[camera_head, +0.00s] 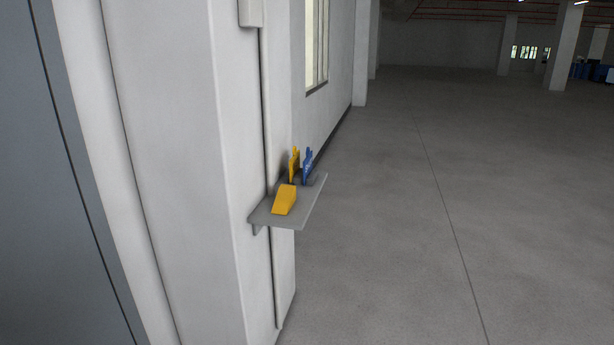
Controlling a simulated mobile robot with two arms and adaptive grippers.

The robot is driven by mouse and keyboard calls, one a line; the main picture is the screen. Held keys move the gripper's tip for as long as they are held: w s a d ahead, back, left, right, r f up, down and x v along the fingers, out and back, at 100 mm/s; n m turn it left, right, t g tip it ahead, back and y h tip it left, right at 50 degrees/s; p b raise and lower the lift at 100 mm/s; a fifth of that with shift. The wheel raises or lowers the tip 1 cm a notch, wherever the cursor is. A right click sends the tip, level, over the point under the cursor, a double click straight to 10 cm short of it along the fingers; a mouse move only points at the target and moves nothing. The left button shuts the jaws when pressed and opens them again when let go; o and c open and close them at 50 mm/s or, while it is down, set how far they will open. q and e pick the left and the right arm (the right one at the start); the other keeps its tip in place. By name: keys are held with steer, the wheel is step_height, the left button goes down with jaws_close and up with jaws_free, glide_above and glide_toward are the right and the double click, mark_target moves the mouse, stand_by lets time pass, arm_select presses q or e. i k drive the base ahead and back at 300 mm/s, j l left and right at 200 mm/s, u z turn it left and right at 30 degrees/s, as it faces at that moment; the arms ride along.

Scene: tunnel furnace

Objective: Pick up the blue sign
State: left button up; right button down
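The blue sign (307,166) stands upright near the far end of a small grey shelf (311,206) fixed to the wall. A yellow sign (294,165) stands upright just left of it, a small gap apart. A yellow wedge-shaped block (284,200) lies on the near part of the shelf, in front of both signs. The lower part of the blue sign and its base are small and dark, so their details are hard to tell. Neither of my grippers is in the head view.
A white wall column (180,150) with a vertical conduit (267,110) stands left of and behind the shelf. A window (317,45) is farther along the wall. The grey concrete floor (450,220) to the right is open and clear. Pillars (566,45) stand far back.

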mark_target(307, 164)
steer(key=i+l+u, duration=0.3)
steer(key=i+l, duration=0.9)
